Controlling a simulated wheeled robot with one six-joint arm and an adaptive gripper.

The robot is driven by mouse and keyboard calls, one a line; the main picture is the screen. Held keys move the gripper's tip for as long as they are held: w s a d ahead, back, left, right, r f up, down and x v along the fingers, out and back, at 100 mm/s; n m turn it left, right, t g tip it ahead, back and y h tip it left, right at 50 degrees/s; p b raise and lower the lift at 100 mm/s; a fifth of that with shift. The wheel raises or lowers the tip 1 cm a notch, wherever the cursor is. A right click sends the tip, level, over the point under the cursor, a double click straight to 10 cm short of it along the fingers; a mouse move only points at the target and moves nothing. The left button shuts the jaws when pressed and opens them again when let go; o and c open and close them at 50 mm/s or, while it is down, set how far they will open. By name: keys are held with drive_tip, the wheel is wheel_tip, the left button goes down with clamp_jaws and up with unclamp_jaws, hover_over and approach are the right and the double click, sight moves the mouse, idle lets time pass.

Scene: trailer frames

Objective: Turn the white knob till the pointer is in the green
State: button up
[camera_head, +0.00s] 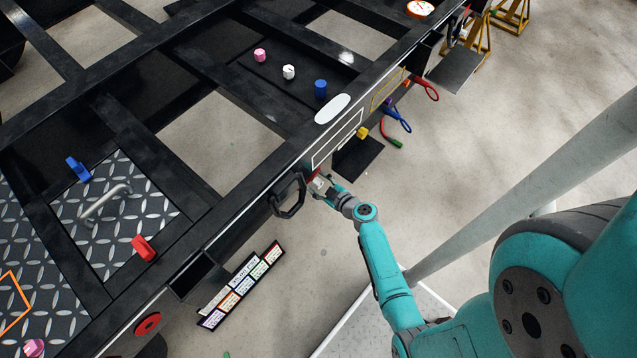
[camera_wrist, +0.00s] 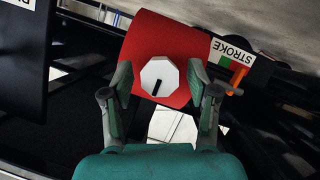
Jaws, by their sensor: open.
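The white knob (camera_wrist: 160,70) is eight-sided, with a black mark, on the end of a red cylinder (camera_wrist: 153,38) in the wrist view. My gripper (camera_wrist: 161,79) is open, with one finger on each side of the knob. I cannot tell whether the fingers touch it. Right of the cylinder is a plate marked STROKE (camera_wrist: 232,50) with a green patch (camera_wrist: 225,61). An orange pointer (camera_wrist: 238,76) stands beside it, seemingly just right of the green. In the head view my gripper (camera_head: 319,186) is at the frame's side, by the small red cylinder (camera_head: 314,175); the knob is not clear there.
A black handle (camera_head: 289,196) sticks out of the frame side just left of my gripper. A yellow part (camera_head: 361,132) and coloured hoses (camera_head: 398,120) hang to the right. Pink, white and blue knobs (camera_head: 320,88) stand on the frame's top. The floor before the frame is mostly clear.

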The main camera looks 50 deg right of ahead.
drive_tip(key=shift+w, duration=0.15)
clamp_jaws()
idle(0.4)
